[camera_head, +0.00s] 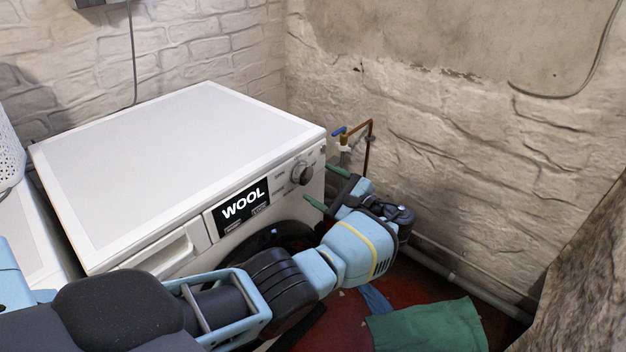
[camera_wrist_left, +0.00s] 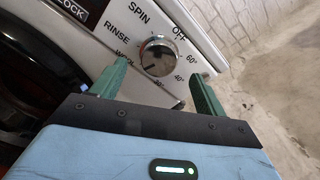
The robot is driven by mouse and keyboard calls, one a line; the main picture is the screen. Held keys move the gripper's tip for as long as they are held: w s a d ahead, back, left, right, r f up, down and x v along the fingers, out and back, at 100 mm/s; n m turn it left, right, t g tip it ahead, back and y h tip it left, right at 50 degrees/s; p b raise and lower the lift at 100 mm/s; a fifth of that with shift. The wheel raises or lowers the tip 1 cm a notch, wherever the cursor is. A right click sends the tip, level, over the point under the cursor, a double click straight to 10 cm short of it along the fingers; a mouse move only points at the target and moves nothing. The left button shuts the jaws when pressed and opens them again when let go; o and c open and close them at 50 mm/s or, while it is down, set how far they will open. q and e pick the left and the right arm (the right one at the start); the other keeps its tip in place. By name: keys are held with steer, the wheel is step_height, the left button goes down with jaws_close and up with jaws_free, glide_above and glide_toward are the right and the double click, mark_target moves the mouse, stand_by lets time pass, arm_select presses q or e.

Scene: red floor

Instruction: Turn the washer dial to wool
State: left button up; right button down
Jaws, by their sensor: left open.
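The white washer (camera_head: 180,160) stands against the brick walls. Its black display (camera_head: 243,204) reads WOOL. The round silver dial (camera_head: 301,173) is at the right end of its front panel. In the left wrist view the dial (camera_wrist_left: 158,56) is ringed by labels: SPIN, OFF, RINSE, a partly hidden one that looks like WOOL, 60° and 40°. The dial's dark mark points to the lower left, towards the WOOL label. My left gripper (camera_head: 326,187) is open, its green fingers in front of the panel, just below the dial. In the wrist view its fingertips (camera_wrist_left: 160,80) are apart, with nothing between them.
Blue-handled pipework (camera_head: 356,135) is on the wall right of the washer. A pipe (camera_head: 450,272) runs low along that wall. Green cloth (camera_head: 428,325) lies on the red floor. A white perforated basket (camera_head: 8,150) is at the far left.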

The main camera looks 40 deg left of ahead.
arm_select(q)
steer(key=d, duration=0.2)
steer(key=shift+s+d, duration=0.1)
steer(key=shift+d, duration=0.2)
